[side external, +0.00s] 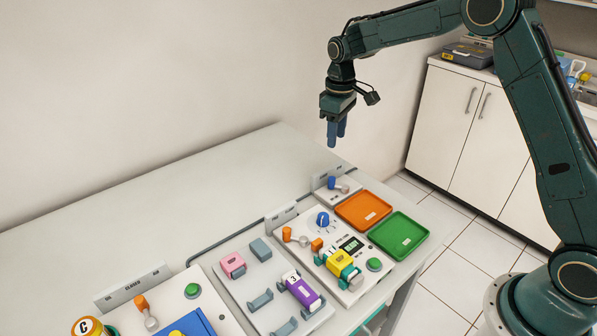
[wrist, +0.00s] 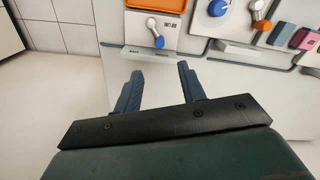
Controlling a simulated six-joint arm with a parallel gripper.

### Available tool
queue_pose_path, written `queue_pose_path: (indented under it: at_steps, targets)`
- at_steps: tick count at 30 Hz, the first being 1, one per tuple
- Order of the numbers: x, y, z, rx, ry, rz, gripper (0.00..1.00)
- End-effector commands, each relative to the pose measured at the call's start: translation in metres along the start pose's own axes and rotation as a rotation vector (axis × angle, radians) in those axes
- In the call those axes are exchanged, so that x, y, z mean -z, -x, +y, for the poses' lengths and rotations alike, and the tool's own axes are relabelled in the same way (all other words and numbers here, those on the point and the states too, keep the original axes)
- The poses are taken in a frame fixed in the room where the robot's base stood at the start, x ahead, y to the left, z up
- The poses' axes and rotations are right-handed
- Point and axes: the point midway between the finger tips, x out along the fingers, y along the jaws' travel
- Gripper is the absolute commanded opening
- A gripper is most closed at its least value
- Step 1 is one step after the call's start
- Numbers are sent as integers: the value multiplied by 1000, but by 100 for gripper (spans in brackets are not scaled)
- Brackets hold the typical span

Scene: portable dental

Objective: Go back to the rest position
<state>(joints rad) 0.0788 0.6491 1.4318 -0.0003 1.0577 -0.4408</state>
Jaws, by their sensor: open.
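My gripper (side external: 336,134) hangs above the far end of the work table, fingers pointing down and clear of the surface. In the wrist view the two blue fingers (wrist: 158,85) stand apart with nothing between them. Past them lies a small panel (wrist: 150,33) with a blue-tipped lever (wrist: 158,40). The same lever shows in the side view (side external: 332,183), below my gripper and apart from it.
An orange tray (side external: 350,218) and a green tray (side external: 390,244) lie at the table's right edge. A panel with a blue knob (side external: 323,219) and a yellow block (side external: 341,262), a pink block (side external: 232,262) and a purple block (side external: 299,289) stand nearer. The table's back left (side external: 150,190) is bare.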

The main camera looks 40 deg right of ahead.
Motion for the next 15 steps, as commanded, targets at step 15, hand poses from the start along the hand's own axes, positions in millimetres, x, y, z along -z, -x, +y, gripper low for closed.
queue_pose_path:
  at_steps: [15]
  targets:
    - [-48,78,-31,-38,-68,92,40]
